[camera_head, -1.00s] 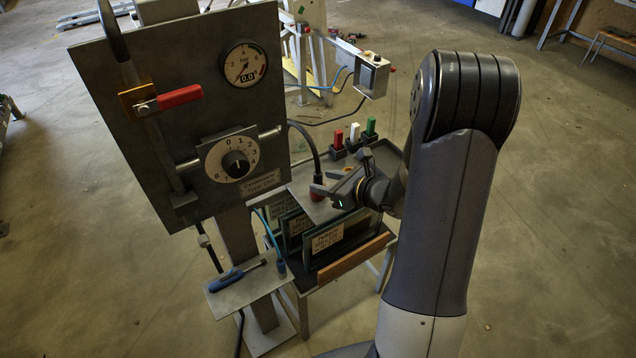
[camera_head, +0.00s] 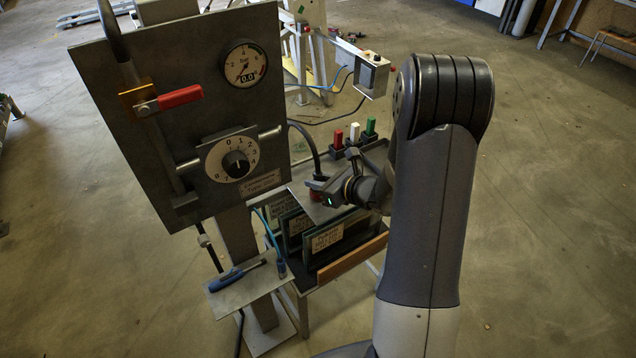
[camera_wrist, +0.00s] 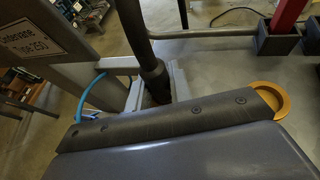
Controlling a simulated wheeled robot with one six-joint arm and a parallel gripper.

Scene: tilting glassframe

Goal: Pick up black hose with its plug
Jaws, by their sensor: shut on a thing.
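The black hose (camera_head: 309,139) comes out from behind the panel and curves down to the small table. In the wrist view the hose (camera_wrist: 138,28) drops to a thicker black plug end (camera_wrist: 155,78). Light grey fingers of my gripper (camera_wrist: 156,90) stand on both sides of that end, shut on it. The lower part of the plug is hidden behind the dark gripper body. Whether the plug is clear of the table surface cannot be told.
Red, white and green upright pieces (camera_head: 353,132) stand in black holders behind my gripper. An orange ring (camera_wrist: 270,101) lies at the right in the wrist view. The gauge panel (camera_head: 200,100) stands left. Labelled plates (camera_head: 327,238) stand below the tabletop.

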